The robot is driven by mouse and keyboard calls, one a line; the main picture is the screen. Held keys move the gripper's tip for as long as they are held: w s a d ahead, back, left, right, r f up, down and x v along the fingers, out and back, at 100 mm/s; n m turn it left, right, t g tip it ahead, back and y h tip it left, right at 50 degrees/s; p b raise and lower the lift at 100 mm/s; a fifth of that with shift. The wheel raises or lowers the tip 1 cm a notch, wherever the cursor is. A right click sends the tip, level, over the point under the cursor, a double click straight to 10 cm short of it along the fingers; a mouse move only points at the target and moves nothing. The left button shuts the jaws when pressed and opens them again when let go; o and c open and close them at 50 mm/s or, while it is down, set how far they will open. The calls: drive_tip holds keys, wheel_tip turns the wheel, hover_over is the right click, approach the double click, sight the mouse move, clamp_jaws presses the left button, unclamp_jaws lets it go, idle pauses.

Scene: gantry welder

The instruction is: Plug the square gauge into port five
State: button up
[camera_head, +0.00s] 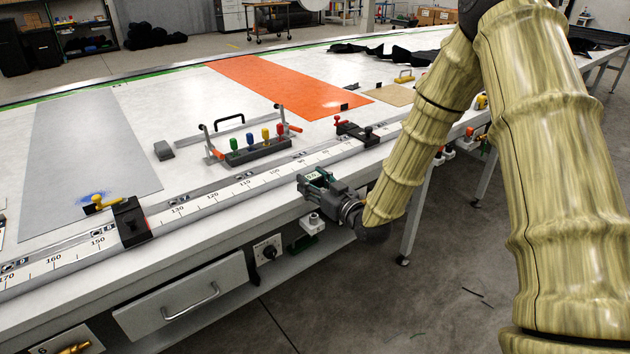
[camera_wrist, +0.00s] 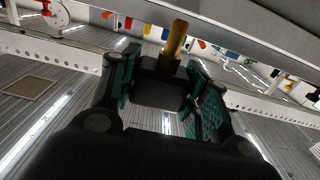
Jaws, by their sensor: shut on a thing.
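My gripper (camera_head: 318,183) is at the table's front edge, right of the drawer. In the wrist view my gripper (camera_wrist: 162,92) is shut on a dark, block-shaped body with a brass stem, which looks like the square gauge (camera_wrist: 158,95). Its brass stem points up in that view, toward the pale underside of a beam or table edge. Whether the stem touches anything I cannot tell. In the head view the gauge is mostly hidden by the fingers. Below my gripper, a white plate with a dark round fitting (camera_head: 268,249) is on the table's front; its number is not readable.
A drawer (camera_head: 184,300) with a handle is left of the plate. A plate with a brass fitting (camera_head: 75,348) and what looks like a 6 is at lower left. A ruled rail (camera_head: 215,198) runs along the table edge. A rack with coloured knobs (camera_head: 256,150) stands behind.

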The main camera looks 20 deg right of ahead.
drive_tip(key=shift+f+b, duration=1.25)
drive_tip(key=shift+f, duration=1.1)
drive_tip(key=shift+s+f+b, duration=0.15)
drive_tip(key=shift+f+b, duration=1.15)
drive_tip(key=shift+f, duration=0.45)
drive_tip(key=o, duration=1.1)
